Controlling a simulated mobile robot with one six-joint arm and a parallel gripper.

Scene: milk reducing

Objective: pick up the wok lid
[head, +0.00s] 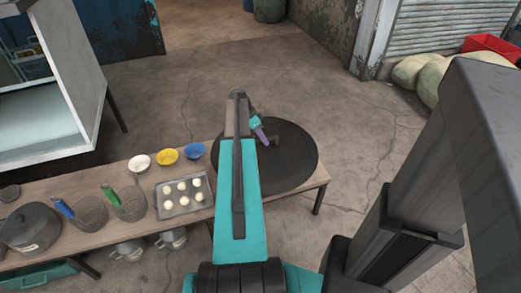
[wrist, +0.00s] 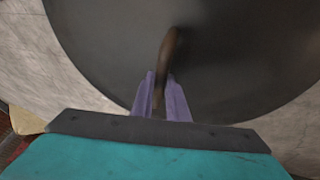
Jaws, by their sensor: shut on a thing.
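The wok lid (head: 292,165) is a large, dark round disc at the right end of the wooden table in the head view. It fills much of the wrist view (wrist: 220,60). Its brown handle (wrist: 168,48) rises near the middle of the wrist view and also shows in the head view (head: 274,141). My gripper (wrist: 161,95) has purple fingers, shut on the handle's near end. In the head view my gripper (head: 262,136) is over the lid, and my arm hides the lid's left part. I cannot tell whether the lid rests on something or is raised.
Open concrete floor (head: 360,150) lies right and behind.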

